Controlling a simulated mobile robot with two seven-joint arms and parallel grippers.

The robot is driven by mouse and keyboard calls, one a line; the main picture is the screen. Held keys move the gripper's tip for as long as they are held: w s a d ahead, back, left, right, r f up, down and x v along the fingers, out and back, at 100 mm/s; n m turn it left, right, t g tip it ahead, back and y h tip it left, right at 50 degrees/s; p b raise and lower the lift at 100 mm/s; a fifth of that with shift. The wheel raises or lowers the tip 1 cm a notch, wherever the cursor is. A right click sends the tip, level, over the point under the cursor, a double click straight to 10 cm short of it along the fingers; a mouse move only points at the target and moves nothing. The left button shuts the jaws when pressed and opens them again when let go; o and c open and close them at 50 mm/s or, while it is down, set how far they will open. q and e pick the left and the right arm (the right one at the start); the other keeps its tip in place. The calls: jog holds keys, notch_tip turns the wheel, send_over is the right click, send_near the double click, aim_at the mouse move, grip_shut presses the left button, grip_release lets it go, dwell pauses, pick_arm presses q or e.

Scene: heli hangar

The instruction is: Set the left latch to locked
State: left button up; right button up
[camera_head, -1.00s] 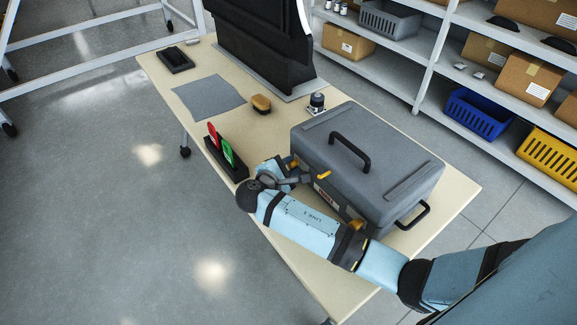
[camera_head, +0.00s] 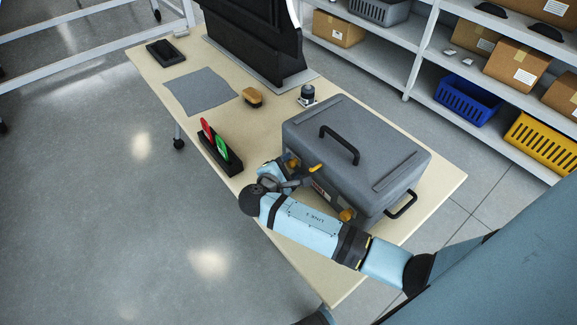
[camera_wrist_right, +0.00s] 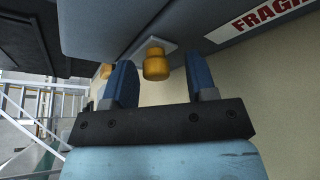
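A grey hard case (camera_head: 350,150) with a black top handle stands on the table. Orange latch parts show on its long front side: one piece (camera_head: 315,168) by my right gripper and a right latch (camera_head: 346,215) further along. My right gripper (camera_head: 287,178) is at the left end of that side. In the right wrist view its two blue fingers (camera_wrist_right: 160,64) are apart, with an orange latch knob (camera_wrist_right: 156,66) between them; I see no clear contact. Another orange bit (camera_wrist_right: 105,71) shows behind the left finger. The lock setting cannot be read. My left gripper is not in view.
A black holder (camera_head: 220,157) with a red and a green tag stands left of the case. A brush (camera_head: 252,97), a grey cloth (camera_head: 204,91), a black tray (camera_head: 166,53) and a small device (camera_head: 307,95) lie beyond. Shelves with bins (camera_head: 467,107) stand behind.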

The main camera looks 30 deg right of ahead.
jog(key=p+v, duration=0.1)
jog(key=v, duration=1.2)
jog(key=shift+s+a, duration=0.15)
jog(key=shift+a, duration=0.2)
jog(key=shift+r, duration=0.15)
